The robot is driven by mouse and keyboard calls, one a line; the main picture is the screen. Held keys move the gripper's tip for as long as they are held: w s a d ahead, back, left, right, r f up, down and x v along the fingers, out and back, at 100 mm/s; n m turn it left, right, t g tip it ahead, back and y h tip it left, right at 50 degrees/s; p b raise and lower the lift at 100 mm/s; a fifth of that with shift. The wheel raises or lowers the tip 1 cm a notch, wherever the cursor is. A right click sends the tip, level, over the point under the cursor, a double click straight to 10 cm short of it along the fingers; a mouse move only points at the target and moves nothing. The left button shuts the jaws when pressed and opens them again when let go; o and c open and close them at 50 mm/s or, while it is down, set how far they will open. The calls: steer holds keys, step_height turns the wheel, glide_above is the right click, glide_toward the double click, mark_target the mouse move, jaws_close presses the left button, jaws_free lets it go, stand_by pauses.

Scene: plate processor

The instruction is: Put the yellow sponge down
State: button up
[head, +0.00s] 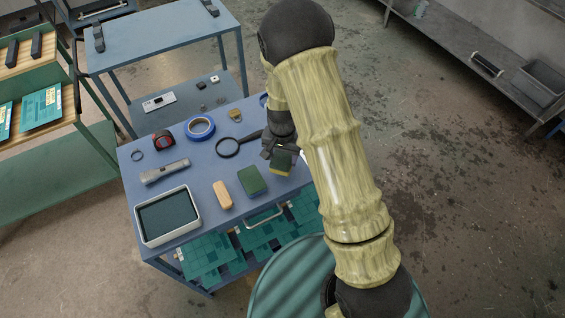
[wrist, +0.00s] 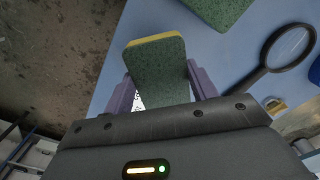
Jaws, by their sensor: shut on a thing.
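The yellow sponge (head: 281,168) has a dark green scouring face and a yellow edge. My gripper (head: 279,155) is shut on it near the right end of the blue table (head: 189,241). In the wrist view the sponge (wrist: 157,62) stands out between the two purple fingers of my gripper (wrist: 160,88), its green face toward the camera. I cannot tell whether its lower edge touches the table top.
A second green sponge (head: 252,180) lies close by, left of the held one. A tan block (head: 222,195), a tray (head: 167,216), a magnifier (head: 228,148), blue tape (head: 200,127) and a grey tool (head: 165,172) also lie on the table.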

mark_target(282, 164)
steer(key=shift+f, duration=0.1)
steer(key=shift+f+p, duration=0.45)
steer(key=shift+f, duration=1.55)
steer(key=shift+a, duration=0.1)
steer(key=shift+f, duration=0.2)
steer(key=o, duration=1.1)
steer(key=shift+r, duration=0.1)
